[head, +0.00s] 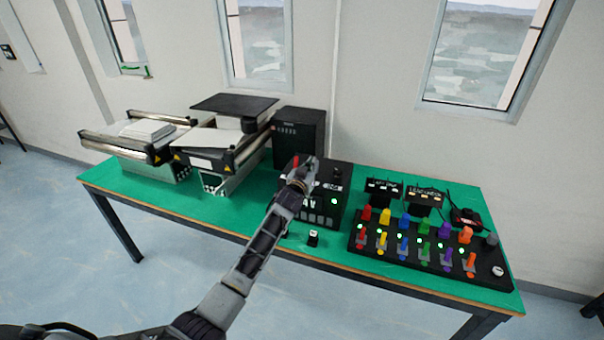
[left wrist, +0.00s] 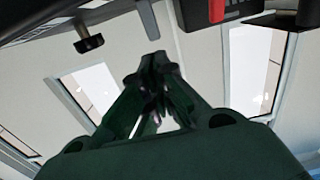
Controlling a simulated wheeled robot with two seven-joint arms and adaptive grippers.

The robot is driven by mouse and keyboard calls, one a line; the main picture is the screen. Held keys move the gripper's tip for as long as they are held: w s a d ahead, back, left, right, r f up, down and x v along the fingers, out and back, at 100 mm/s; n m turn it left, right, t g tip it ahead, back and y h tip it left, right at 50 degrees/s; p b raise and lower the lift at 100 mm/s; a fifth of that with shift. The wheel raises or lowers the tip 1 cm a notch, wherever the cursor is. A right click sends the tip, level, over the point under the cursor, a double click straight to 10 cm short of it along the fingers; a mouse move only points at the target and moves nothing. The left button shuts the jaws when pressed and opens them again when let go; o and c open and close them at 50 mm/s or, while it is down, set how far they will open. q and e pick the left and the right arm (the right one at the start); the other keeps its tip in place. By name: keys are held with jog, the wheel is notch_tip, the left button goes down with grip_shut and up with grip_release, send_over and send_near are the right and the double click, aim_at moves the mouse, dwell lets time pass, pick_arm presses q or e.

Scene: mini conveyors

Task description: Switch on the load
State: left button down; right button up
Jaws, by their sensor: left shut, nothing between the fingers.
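My left gripper (head: 303,172) is shut and empty in the head view, over the black control box (head: 337,190) at the middle of the table. A small red part (head: 295,161) shows just beside the fingers; I cannot tell if they touch it. The gripper hides part of the box face, which has a green light. In the left wrist view the closed fingers (left wrist: 155,75) point up, with a red part (left wrist: 217,10) on a black panel to their upper right and a black knob (left wrist: 88,43) to their upper left. Which control is the load switch is unclear. My right gripper is out of view.
The green table (head: 160,195) also carries two mini conveyors (head: 150,137), a black cabinet (head: 300,133) behind the control box, and a panel of coloured switches (head: 425,250) with several green lights at right. A small black-and-white part (head: 313,238) lies near the front edge.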

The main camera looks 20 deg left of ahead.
pick_arm(q)
jog(key=s+r+b, duration=0.1)
jog(key=s+r, duration=0.2)
jog(key=s, duration=0.6)
jog(key=shift+a, duration=0.2)
dwell(0.6)
jog(key=shift+f, duration=0.15)
jog(key=s+f+g, duration=0.5)
jog(key=s+f, duration=0.5)
jog(key=s, duration=0.3)
jog(key=s+f+g, duration=0.5)
jog(key=s+f, duration=0.4)
jog(key=s, duration=0.5)
jog(key=s+f+m+g, duration=0.2)
jog(key=s+g, duration=0.2)
jog(key=s, duration=0.8)
notch_tip(320, 180, down, 32)
jog(key=s+g, duration=0.2)
jog(key=s, duration=0.1)
jog(key=s+a+f, duration=0.2)
jog(key=s+f, duration=0.8)
jog(key=s, duration=0.1)
jog(key=s+a+f, duration=0.2)
jog(key=s+f, duration=0.8)
jog(key=s, duration=0.1)
jog(key=shift+a+f+g+y, duration=0.2)
jog(key=shift+f+g+y, duration=0.1)
jog(key=shift+f+g, duration=0.1)
